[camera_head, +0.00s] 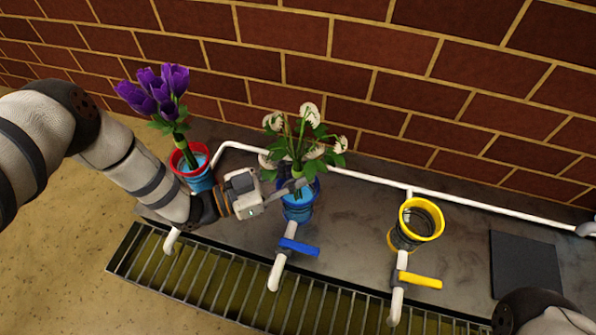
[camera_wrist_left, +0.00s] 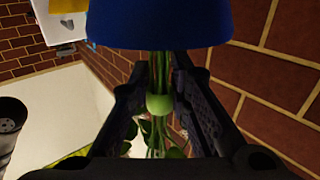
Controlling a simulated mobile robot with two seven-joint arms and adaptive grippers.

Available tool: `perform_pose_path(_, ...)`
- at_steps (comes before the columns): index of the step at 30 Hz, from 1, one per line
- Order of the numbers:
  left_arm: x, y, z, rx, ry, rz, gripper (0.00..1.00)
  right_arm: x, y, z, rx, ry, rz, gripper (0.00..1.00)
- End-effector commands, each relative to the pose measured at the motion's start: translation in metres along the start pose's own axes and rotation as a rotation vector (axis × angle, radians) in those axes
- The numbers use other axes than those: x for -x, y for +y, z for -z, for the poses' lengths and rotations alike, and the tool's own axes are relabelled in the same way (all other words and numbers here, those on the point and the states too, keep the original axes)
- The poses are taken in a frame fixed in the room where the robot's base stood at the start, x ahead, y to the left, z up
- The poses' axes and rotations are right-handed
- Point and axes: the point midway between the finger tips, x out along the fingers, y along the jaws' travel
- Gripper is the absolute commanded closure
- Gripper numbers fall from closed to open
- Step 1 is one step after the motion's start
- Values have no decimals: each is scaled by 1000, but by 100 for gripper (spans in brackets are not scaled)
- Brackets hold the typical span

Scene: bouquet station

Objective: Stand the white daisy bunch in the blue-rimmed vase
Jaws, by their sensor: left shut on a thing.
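The white daisy bunch (camera_head: 301,140), with white heads, green leaves and stems, is upright above the blue-rimmed vase (camera_head: 298,208). My left gripper (camera_head: 293,188) comes in from the left at rim height and is shut on the bunch. In the left wrist view, the bunch's green stems (camera_wrist_left: 160,67) run between the fingers (camera_wrist_left: 160,92) and pass behind the blue rim (camera_wrist_left: 160,28). They appear to be inside the vase, but their lower ends are hidden. My right gripper is not in view; only part of my right arm shows at the lower right.
A red-rimmed vase (camera_head: 200,178) with purple flowers (camera_head: 158,92) stands at left. An empty yellow-rimmed vase (camera_head: 408,238) stands at right, near a dark square plate (camera_head: 526,262). White pipes, blue (camera_head: 298,246) and yellow (camera_head: 420,281) tap handles and a drain grate (camera_head: 230,291) lie around them.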

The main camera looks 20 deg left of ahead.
Motion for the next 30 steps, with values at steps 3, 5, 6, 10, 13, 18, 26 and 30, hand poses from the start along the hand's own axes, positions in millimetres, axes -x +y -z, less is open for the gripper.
perform_pose_path(3, 0, 0, -1, 0, 1, 0, 100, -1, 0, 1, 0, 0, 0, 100)
perform_pose_path(5, 0, 0, -2, 0, 1, 0, 100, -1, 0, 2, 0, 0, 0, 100)
perform_pose_path(6, 0, 0, -2, 0, 1, 0, 100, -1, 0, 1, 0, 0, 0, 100)
perform_pose_path(10, 0, 0, -2, 0, 1, 0, 100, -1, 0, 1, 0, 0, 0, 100)
perform_pose_path(13, 0, 0, -2, 0, 1, 0, 67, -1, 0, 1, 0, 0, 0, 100)
perform_pose_path(18, 0, 0, -2, 0, 1, 0, 59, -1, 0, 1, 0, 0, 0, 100)
perform_pose_path(26, 13, -1, -3, 0, -3, 1, 59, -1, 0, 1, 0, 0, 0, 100)
perform_pose_path(30, 51, -1, -2, -1, -3, 3, 59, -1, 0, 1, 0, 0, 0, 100)
